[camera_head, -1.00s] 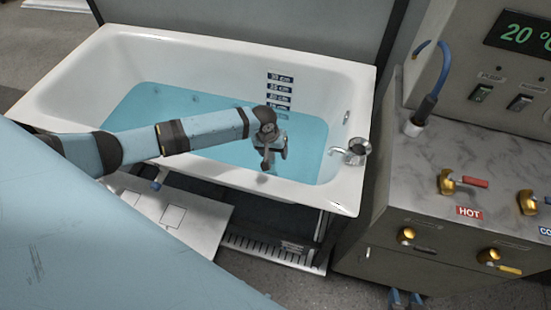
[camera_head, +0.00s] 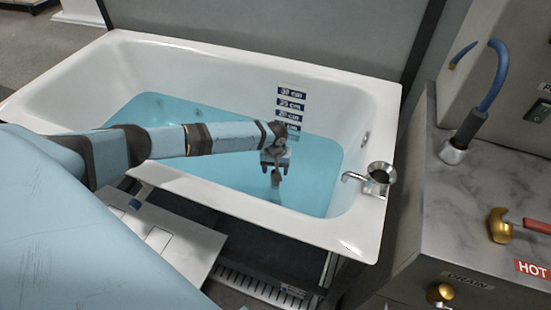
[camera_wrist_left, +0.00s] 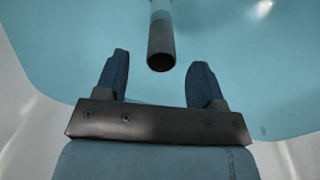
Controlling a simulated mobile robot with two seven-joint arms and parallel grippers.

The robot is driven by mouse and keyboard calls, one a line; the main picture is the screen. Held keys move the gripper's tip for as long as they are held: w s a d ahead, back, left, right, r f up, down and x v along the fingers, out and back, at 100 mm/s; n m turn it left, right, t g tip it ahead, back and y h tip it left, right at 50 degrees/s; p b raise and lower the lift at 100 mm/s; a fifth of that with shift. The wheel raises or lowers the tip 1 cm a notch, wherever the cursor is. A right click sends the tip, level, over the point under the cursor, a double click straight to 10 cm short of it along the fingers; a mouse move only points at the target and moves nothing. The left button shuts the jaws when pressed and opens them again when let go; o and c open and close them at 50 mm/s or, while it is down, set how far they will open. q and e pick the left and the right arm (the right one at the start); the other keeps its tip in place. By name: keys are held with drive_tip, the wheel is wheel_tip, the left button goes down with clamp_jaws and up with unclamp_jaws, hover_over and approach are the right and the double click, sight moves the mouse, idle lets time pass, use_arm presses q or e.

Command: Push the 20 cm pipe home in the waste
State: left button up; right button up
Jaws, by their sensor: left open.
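The bathtub (camera_head: 225,205) is white and holds blue water. The pipe (camera_wrist_left: 161,42) is a narrow tube with a dark end, seen against the water in the left wrist view. In the head view a dark upright piece of it (camera_head: 275,180) shows just below my left gripper (camera_head: 275,166). In the wrist view my left gripper (camera_wrist_left: 160,72) is open, its two dark fingers apart on either side of the pipe's dark end. Whether the pipe lies between the fingers or just beyond them I cannot tell. The waste is not clearly visible. My right gripper is not in view.
A spout and round fitting (camera_head: 376,178) sit on the tub's right rim. Depth labels (camera_head: 290,104) mark the back wall. A marble-topped cabinet (camera_head: 490,195) with valves and a blue hose (camera_head: 492,85) stands to the right. A panel (camera_head: 165,232) lies in front of the tub.

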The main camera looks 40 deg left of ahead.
use_arm(q)
drive_tip(key=shift+f, duration=0.45)
wheel_tip(320, 180, down, 6)
drive_tip(key=shift+a+r+b, duration=0.1)
drive_tip(key=shift+r+b, duration=0.15)
drive_tip(key=shift+b, duration=0.65)
clamp_jaws()
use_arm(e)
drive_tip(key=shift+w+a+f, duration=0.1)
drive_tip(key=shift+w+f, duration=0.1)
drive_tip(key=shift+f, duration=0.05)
use_arm(q)
drive_tip(key=shift+r, duration=0.15)
